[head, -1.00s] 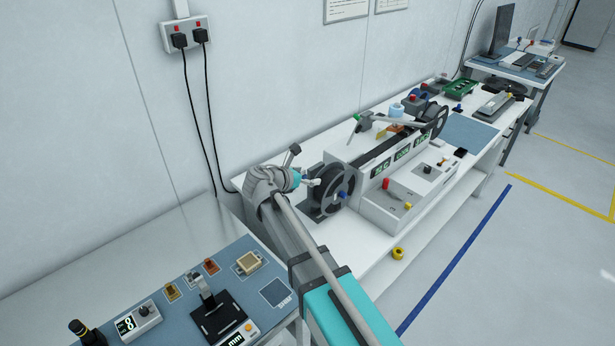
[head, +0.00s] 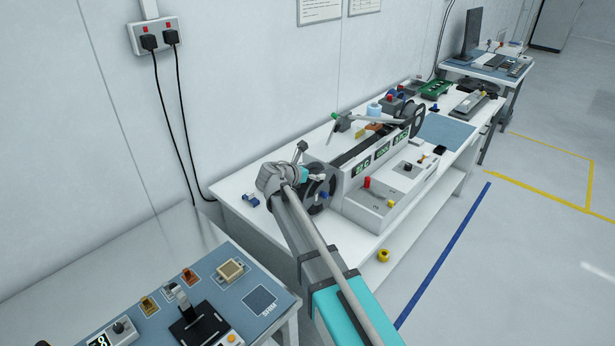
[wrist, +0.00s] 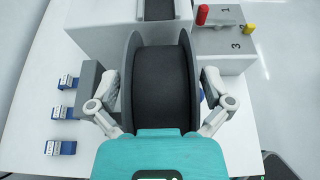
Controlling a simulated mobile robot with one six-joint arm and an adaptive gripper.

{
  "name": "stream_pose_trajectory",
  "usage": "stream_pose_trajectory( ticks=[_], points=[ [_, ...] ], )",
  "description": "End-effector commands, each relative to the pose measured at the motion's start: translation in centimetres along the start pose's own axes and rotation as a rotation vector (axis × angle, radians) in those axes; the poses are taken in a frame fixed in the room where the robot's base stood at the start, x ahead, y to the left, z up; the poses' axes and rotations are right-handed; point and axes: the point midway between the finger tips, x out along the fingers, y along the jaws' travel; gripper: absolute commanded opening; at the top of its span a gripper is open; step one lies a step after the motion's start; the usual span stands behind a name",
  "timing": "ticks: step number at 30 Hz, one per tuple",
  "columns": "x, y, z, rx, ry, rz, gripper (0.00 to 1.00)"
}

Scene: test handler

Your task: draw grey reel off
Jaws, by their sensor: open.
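A dark grey reel (head: 322,196) stands upright at the near end of the white handler (head: 372,207). My gripper (head: 304,180) is at this reel in the head view and covers part of it. In the wrist view the reel (wrist: 160,88) lies between the two fingers of my gripper (wrist: 161,90), one beside each flange. The fingers are open; whether either touches the reel I cannot tell. A dark strip runs from the reel's far side into the handler.
Several small blue-and-white pieces (wrist: 62,112) lie left of the reel. A red peg (wrist: 202,14) and a yellow piece (wrist: 249,29) sit on the numbered box at right. A second dark reel (head: 417,122) stands at the handler's far end. A yellow ring (head: 383,256) is lower down.

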Motion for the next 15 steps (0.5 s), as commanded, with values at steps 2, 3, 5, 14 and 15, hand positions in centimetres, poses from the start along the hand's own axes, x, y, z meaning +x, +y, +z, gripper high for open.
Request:
stream_pose_trajectory(
  ticks=[2, 3, 5, 14, 15],
  points=[
    [0.65, 0.01, -0.07, 0.000, 0.000, -0.001, 1.00],
    [0.82, 0.00, -0.05, 0.001, 0.000, -0.001, 1.00],
    [0.99, -0.01, -0.03, 0.000, 0.000, -0.001, 1.00],
    [1.07, -0.01, 0.02, 0.000, 0.000, 0.000, 1.00],
    [1.06, -0.01, 0.02, 0.000, 0.000, 0.000, 1.00]
  ],
)
